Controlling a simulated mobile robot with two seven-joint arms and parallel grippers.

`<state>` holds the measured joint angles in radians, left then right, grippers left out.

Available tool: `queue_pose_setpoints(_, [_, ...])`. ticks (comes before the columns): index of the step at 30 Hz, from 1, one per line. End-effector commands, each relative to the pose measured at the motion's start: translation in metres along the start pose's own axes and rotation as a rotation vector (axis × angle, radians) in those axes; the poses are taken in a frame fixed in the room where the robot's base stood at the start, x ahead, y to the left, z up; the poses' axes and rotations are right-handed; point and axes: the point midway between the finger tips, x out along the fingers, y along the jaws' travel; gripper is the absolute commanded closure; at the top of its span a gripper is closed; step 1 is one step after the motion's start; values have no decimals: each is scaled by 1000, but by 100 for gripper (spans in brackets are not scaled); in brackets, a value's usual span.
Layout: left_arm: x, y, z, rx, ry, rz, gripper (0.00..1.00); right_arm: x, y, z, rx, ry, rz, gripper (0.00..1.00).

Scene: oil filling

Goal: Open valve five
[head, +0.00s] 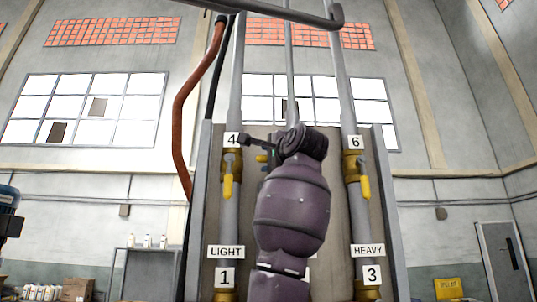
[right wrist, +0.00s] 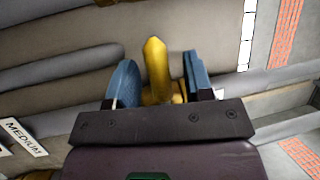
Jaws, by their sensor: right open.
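The yellow valve handle on the middle pipe, between valves 4 and 6, shows as a small yellow tip (head: 261,158) in the head view. My arm hides most of that valve and any number label on it. In the right wrist view the yellow handle (right wrist: 156,70) stands between the two blue finger pads of my right gripper (right wrist: 158,80). The gripper is open around it, with a gap visible on both sides. In the head view my right gripper (head: 264,155) is mostly hidden by my own wrist. My left gripper is not in view.
Valve 4 (head: 228,180) on the left pipe and valve 6 (head: 363,182) on the right pipe have yellow handles hanging down. LIGHT (head: 226,252) and HEAVY (head: 368,250) labels are below. A MEDIUM label (right wrist: 24,137) shows in the wrist view. An orange hose (head: 181,120) runs at left.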

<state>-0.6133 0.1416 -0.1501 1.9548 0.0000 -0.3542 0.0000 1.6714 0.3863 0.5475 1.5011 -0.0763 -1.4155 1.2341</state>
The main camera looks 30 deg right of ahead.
Motion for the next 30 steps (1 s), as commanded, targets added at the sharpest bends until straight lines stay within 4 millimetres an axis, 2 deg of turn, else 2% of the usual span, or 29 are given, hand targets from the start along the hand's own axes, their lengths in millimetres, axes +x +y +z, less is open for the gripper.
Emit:
queue_pose_setpoints(4, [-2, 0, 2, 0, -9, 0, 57, 7, 0, 0, 0, 0, 1, 53])
queue_pose_setpoints(12, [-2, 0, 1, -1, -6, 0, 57, 8, 1, 0, 0, 1, 0, 53])
queue_pose_setpoints(22, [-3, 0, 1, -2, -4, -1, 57, 8, 1, 0, 0, 1, 0, 100])
queue_pose_setpoints(30, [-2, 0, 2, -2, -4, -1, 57, 6, 1, 0, -4, 0, 1, 100])
